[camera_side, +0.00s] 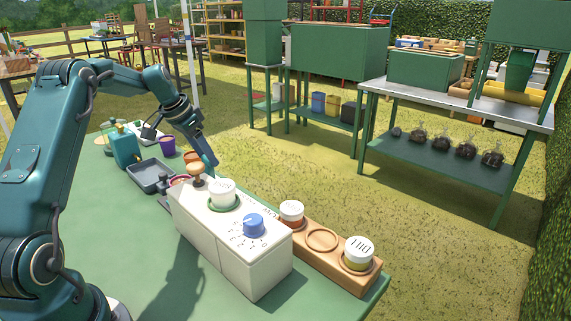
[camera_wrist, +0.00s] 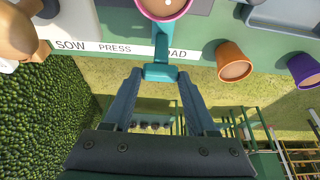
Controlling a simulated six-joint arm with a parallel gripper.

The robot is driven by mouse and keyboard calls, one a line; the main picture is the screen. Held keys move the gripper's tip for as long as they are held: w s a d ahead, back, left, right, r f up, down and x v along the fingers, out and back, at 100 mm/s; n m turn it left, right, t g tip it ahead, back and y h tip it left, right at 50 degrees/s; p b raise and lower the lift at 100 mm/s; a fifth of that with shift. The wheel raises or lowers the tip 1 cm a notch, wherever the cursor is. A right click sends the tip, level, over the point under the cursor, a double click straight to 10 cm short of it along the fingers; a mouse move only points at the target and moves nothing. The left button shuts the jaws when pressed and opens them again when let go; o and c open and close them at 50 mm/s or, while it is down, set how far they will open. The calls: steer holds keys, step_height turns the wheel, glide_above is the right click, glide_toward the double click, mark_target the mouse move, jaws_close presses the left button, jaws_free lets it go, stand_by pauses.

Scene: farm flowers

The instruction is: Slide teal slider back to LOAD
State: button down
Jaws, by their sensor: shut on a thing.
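The teal slider (camera_wrist: 161,72) shows in the wrist view as a T-shaped handle. Its stem crosses the white label strip (camera_wrist: 105,47) between PRESS and the visible letters "OAD", covering the first letter of LOAD. A pink-rimmed pot (camera_wrist: 166,8) sits at the inner end of the stem. My gripper (camera_wrist: 160,76) is shut on the handle, one finger on each side. In the side view my gripper (camera_side: 211,166) is low, behind the pale machine (camera_side: 225,245), and the slider's handle cannot be made out there.
An orange pot (camera_wrist: 233,62) and a purple pot (camera_wrist: 304,70) stand right of the slider in the wrist view. A wooden knob (camera_side: 197,171) rises by the machine's far end. A wooden rack (camera_side: 322,241) with lidded jars stands beside the machine. A grey tray (camera_side: 150,177) lies on the green table.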

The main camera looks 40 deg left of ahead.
steer(key=shift+a, duration=1.5)
steer(key=shift+c, duration=1)
jaws_free()
steer(key=v, duration=0.5)
steer(key=shift+r, duration=0.1)
